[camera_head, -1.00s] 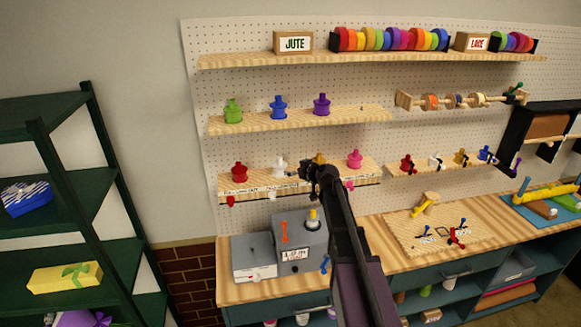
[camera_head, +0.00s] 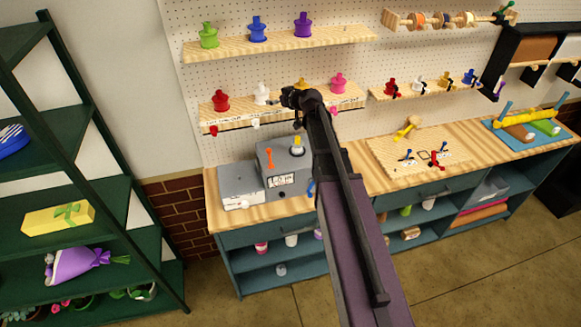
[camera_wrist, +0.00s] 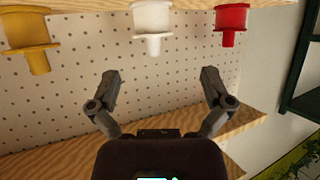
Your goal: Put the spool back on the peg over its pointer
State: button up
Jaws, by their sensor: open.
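A red spool (camera_head: 221,101), a white spool (camera_head: 262,94), a yellow spool (camera_head: 302,83) and a pink spool (camera_head: 338,83) stand upright on the lower shelf. The yellow one is partly hidden by my gripper (camera_head: 298,98). The wrist view is upside down and shows the yellow (camera_wrist: 32,40), white (camera_wrist: 152,30) and red (camera_wrist: 230,22) spools in reversed order. My gripper (camera_wrist: 163,95) is open and empty there, apart from the spools. Small pointers, one red (camera_head: 213,131) and one white (camera_head: 255,124), sit at the shelf's front edge. I cannot tell which spool is meant.
Green (camera_head: 209,36), blue (camera_head: 258,30) and purple (camera_head: 303,26) spools stand on the upper shelf. A grey box (camera_head: 282,172) with an orange lever (camera_head: 269,158) and a small white-and-yellow piece (camera_head: 297,147) stands on the workbench below. A dark green rack (camera_head: 120,240) is at left.

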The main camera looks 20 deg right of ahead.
jog(key=s+a+f+m+g+h, duration=0.1)
jog(key=s+f+g, duration=0.2)
jog(key=s, duration=0.8)
jog(key=s+a+f+m+g+h, duration=0.1)
jog(key=s+f+g, duration=0.3)
jog(key=s, duration=0.8)
jog(key=s+a+f+m+g+h, duration=0.1)
jog(key=s+f+m+g+h, duration=0.1)
jog(key=s, duration=0.9)
jog(key=f+g+h, duration=0.1)
jog(key=f+g, duration=0.1)
jog(key=g, duration=0.1)
jog(key=shift+s+a+m, duration=0.2)
jog(key=shift+a+m, duration=0.1)
jog(key=shift+a, duration=0.05)
notch_tip(320, 180, down, 20)
jog(key=b, duration=2)
jog(key=shift+f, duration=0.2)
